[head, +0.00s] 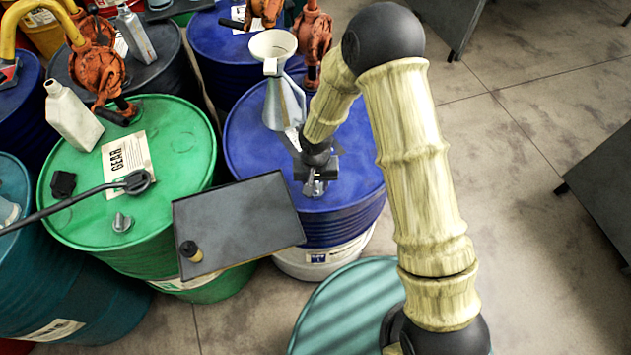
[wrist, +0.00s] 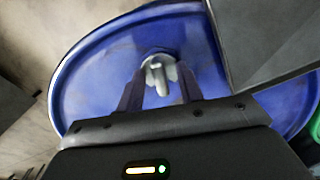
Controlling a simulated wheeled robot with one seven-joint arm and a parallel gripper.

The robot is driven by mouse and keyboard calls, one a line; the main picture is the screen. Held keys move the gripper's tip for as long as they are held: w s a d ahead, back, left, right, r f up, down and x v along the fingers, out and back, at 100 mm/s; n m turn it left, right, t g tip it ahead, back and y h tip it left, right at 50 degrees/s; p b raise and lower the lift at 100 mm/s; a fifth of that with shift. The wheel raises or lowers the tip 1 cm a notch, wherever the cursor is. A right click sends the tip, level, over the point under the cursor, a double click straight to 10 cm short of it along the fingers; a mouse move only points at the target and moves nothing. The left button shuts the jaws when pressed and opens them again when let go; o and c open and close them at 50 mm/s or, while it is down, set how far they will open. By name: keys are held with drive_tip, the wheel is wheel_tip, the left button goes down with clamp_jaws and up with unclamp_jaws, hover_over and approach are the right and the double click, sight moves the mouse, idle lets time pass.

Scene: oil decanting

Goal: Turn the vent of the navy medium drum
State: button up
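The navy drum (head: 255,160) stands in the middle of the head view, with a blue top and a white lower band. Its top fills much of the wrist view (wrist: 95,85). The vent (wrist: 160,75) is a grey metal cap with a raised grip bar, near the drum's edge; it also shows in the head view (head: 313,188), partly hidden by my gripper. My gripper (wrist: 160,70) is over the vent, with one dark finger on each side of it. The fingers stand apart and look open; contact with the vent cannot be told.
A metal funnel (head: 283,100) stands on the navy drum, behind my gripper. A dark tray (head: 240,222) juts out close to the left, with a small black-and-yellow item (head: 190,251). A green drum (head: 185,150) stands left, a teal drum (head: 335,310) in front.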

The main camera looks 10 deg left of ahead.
clamp_jaws()
drive_tip(key=shift+w+n, duration=0.1)
drive_tip(key=shift+n, duration=0.3)
drive_tip(key=n+b, duration=0.1)
drive_tip(key=n, duration=0.2)
drive_tip(key=shift+n, duration=0.3)
drive_tip(key=n, duration=0.4)
drive_tip(key=shift+w+d+b, duration=0.1)
drive_tip(key=shift+b, duration=0.25)
drive_tip(key=n, duration=0.5)
drive_tip(key=shift+r, duration=0.1)
drive_tip(key=n, duration=0.4)
drive_tip(key=shift+w+p, duration=0.15)
drive_tip(key=shift+p, duration=0.2)
drive_tip(key=shift+n, duration=0.4)
